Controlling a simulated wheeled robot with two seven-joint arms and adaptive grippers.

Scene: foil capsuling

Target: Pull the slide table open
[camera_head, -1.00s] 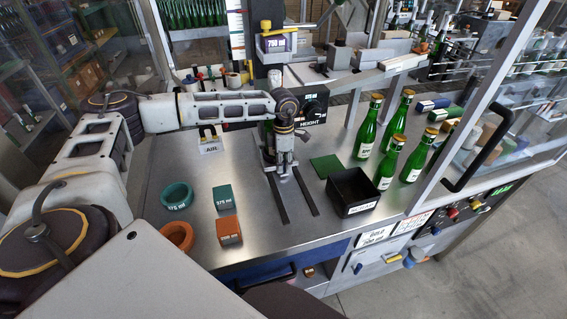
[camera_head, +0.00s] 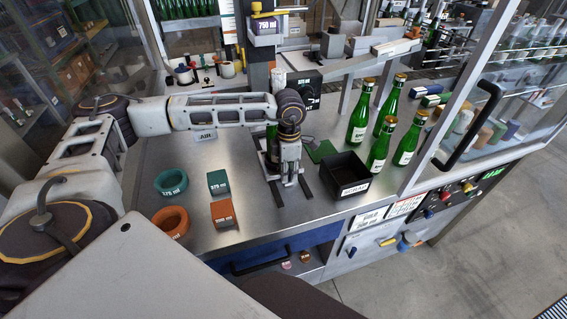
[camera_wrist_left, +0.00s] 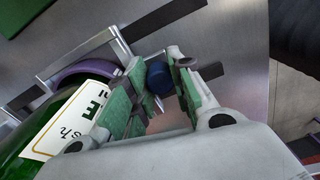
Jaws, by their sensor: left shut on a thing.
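My left gripper (camera_head: 290,181) is low over the metal worktop (camera_head: 240,165), above the dark slide rails (camera_head: 304,187). In the left wrist view its green-padded fingers (camera_wrist_left: 160,88) are closed about a dark blue knob (camera_wrist_left: 157,78). A green bottle (camera_wrist_left: 62,112) with a white label stands beside the fingers, next to a purple ring-shaped holder (camera_wrist_left: 84,73) and a bright metal edge. In the head view the slide table is mostly hidden behind my left gripper and wrist. My right gripper is not in view.
A black bin (camera_head: 341,180) and several green bottles (camera_head: 378,148) stand to the right.

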